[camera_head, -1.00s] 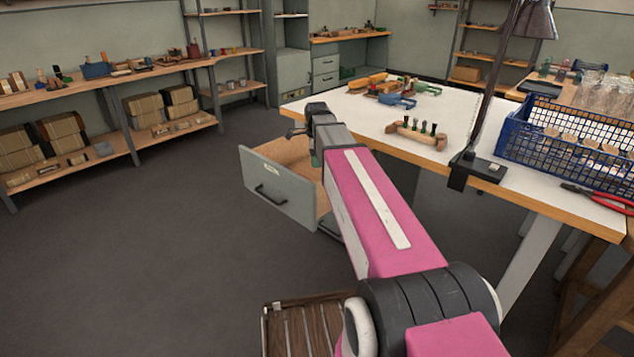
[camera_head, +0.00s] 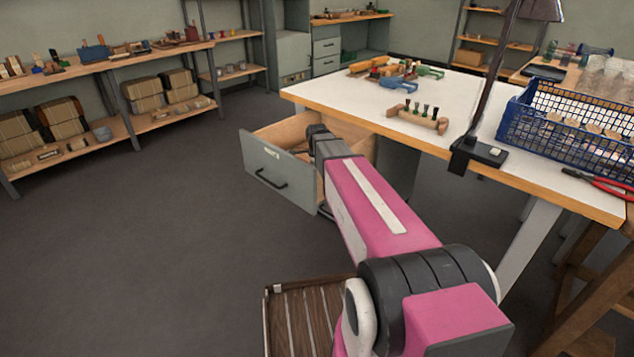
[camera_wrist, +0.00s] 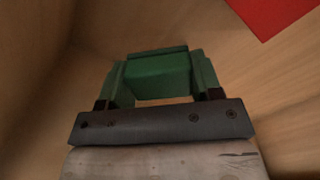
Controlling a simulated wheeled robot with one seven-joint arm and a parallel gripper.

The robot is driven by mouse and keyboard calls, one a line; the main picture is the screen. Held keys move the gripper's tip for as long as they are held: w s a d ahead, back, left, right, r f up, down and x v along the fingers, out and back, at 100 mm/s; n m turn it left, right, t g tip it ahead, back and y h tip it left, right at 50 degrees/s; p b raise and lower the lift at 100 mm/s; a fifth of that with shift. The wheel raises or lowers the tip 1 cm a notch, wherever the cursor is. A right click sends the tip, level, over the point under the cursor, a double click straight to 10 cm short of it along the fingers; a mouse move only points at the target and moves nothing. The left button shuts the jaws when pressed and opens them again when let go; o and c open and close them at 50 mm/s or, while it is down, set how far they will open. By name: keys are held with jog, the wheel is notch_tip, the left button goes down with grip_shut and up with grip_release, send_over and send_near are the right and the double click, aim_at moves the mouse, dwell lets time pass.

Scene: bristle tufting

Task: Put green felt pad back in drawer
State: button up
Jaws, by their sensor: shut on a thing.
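The green felt pad (camera_wrist: 158,76) shows in the wrist view between the fingers of my gripper (camera_wrist: 160,82), which is shut on it. Wooden drawer surfaces surround the gripper in that view; I cannot tell whether the pad touches the bottom. In the head view the grey-fronted drawer (camera_head: 263,172) stands pulled out under the left end of the white-topped workbench (camera_head: 350,105). My arm reaches down into it, and the fingers and pad are hidden there.
A flat red thing (camera_wrist: 275,14) lies in the drawer, upper right in the wrist view. On the bench are a wooden block with brushes (camera_head: 417,119), a lamp (camera_head: 483,151) and a blue basket (camera_head: 575,140). The floor left of the drawer is clear.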

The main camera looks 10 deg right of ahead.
jog(key=shift+f, duration=1.75)
jog(key=shift+f, duration=0.45)
jog(key=o, duration=1)
jog(key=shift+f, duration=0.15)
jog(key=shift+c, duration=0.2)
notch_tip(320, 180, up, 13)
jog(key=shift+r, duration=0.1)
